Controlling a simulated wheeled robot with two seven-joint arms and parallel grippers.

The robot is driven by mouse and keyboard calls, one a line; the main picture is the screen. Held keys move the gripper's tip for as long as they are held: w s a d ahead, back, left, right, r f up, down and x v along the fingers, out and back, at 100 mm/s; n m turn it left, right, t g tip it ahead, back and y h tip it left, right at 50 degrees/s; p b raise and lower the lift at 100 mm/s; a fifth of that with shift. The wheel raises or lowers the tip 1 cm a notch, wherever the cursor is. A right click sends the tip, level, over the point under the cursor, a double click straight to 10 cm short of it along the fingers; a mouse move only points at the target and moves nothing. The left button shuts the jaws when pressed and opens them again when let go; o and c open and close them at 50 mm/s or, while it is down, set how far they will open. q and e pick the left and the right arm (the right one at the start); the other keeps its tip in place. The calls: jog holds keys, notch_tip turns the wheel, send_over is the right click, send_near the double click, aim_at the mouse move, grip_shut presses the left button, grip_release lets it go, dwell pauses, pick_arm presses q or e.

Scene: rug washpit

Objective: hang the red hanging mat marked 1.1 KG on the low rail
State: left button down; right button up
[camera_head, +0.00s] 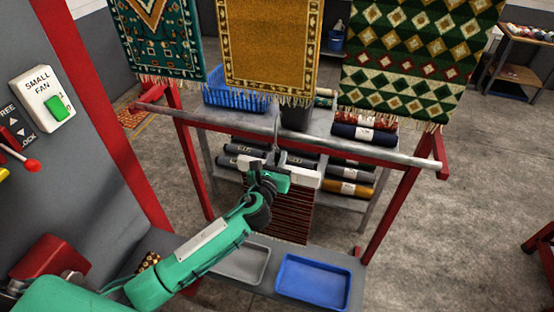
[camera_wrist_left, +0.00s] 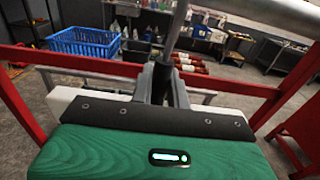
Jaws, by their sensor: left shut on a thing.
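The low rail (camera_head: 350,151) is a grey bar across a red frame. It also crosses the top right of the left wrist view (camera_wrist_left: 270,14). A dark red striped mat (camera_head: 291,222) hangs below my left gripper (camera_head: 276,152), partly hidden by the arm. No 1.1 KG mark is readable. My left gripper is just below and close to the rail, shut on the mat's thin grey hanger stem. In the left wrist view, the stem (camera_wrist_left: 179,35) rises from between the fingers (camera_wrist_left: 160,82). I cannot tell whether its hook rests on the rail. My right gripper is not in view.
Teal (camera_head: 160,35), gold (camera_head: 270,45) and green diamond (camera_head: 415,60) rugs hang above. A shelf behind holds rolled rugs (camera_head: 350,188) and a blue basket (camera_head: 222,97). Grey (camera_head: 243,262) and blue (camera_head: 312,284) trays lie below. A SMALL FAN switch panel (camera_head: 42,98) stands at left.

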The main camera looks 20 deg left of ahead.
pick_arm(q)
jog(key=shift+f, duration=0.1)
dwell(0.3)
jog(key=shift+f, duration=0.15)
jog(key=shift+f+b, duration=1.5)
jog(key=shift+f, duration=0.3)
